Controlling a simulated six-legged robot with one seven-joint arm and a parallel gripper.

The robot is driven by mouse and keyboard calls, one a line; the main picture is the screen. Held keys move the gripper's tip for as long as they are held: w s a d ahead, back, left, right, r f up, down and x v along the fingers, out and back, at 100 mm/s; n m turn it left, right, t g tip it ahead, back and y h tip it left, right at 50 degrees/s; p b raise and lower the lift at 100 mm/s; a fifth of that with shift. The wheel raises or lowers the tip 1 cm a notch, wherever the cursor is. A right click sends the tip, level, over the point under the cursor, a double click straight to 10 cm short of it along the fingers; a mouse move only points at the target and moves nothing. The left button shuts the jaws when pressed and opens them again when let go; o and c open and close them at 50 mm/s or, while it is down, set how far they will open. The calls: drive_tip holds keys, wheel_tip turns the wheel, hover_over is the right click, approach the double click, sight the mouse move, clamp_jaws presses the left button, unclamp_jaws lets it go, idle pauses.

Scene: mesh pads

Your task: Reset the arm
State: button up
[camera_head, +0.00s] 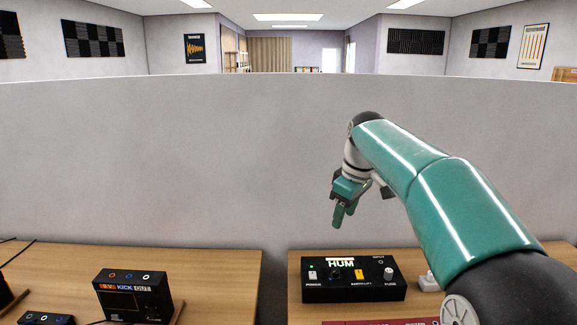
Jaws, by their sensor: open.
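My teal arm reaches in from the lower right of the head view and bends down at its far end. My gripper (338,215) hangs in the air, pointing down, above the back of the right-hand table. It is open, and nothing shows between its fingers. It is above and apart from a black box marked HUM (352,280), which has a lit green label, a white switch, an orange switch and a white knob.
A black KICK box (133,296) stands on the left wooden table (215,285). A gap separates it from the right table (310,257). A white object (429,283) sits beside the HUM box, partly behind my arm. A grey partition (180,165) stands behind both tables.

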drive_tip(key=s+m+t+h, duration=0.15)
drive_tip(key=s+m, duration=0.35)
drive_tip(key=s, duration=1.3)
drive_tip(key=s+d+f+m+t, duration=0.1)
drive_tip(key=s+f+m, duration=0.4)
drive_tip(key=s+f, duration=0.5)
drive_tip(key=s+d, duration=0.1)
drive_tip(key=s, duration=0.3)
drive_tip(key=shift+d+f+t, duration=0.15)
drive_tip(key=shift+d+t, duration=0.1)
drive_tip(key=shift+t, duration=0.1)
